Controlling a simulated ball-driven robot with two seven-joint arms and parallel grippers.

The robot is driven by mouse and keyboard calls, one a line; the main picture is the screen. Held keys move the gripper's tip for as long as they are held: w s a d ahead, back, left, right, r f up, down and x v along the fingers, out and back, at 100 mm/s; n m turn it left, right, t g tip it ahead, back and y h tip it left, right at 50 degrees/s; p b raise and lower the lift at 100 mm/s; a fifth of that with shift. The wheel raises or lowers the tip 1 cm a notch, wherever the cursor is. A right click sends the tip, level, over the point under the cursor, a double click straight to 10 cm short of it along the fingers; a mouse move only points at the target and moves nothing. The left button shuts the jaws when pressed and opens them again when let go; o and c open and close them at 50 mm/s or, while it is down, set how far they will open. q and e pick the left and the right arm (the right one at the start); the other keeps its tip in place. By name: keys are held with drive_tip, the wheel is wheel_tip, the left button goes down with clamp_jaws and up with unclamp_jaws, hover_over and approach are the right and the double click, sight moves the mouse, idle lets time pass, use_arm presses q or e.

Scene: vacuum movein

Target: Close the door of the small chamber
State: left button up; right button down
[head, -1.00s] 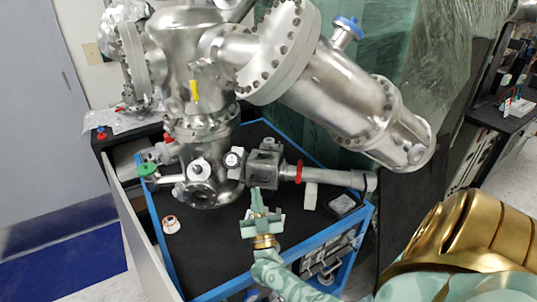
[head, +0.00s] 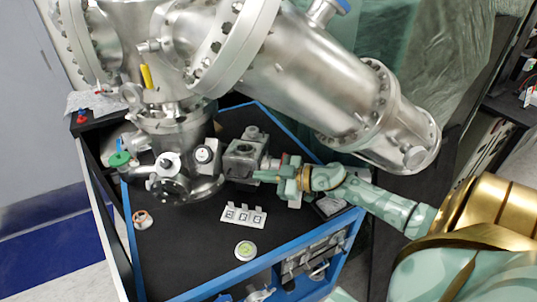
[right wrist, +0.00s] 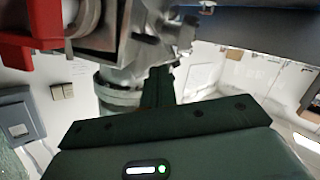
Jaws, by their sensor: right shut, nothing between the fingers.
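The small chamber (head: 243,158) is a grey metal block with a dark square opening on its upper face, beside the large steel vessel on the black tabletop. I cannot make out its door clearly or tell how far it stands open. My right gripper (head: 259,176) comes in from the right, its fingers shut and empty, pointing left at the chamber's right lower edge. I cannot tell if they touch it. In the right wrist view the shut fingers (right wrist: 160,80) stand just below metal parts, with a red part (right wrist: 35,22) at the upper left. My left gripper is not in view.
The large steel vessel (head: 175,130) and its slanted steel cylinder (head: 300,80) crowd the space above and behind. A white block with several holes (head: 244,214) and a small round level (head: 245,250) lie in front. The front tabletop is otherwise mostly clear.

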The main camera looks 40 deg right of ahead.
sight(243, 175)
drive_tip(key=shift+b+x, duration=0.5)
drive_tip(key=shift+x, duration=2.7)
wheel_tip(243, 175, down, 2)
drive_tip(key=shift+f+p, duration=0.15)
drive_tip(key=shift+p, duration=0.25)
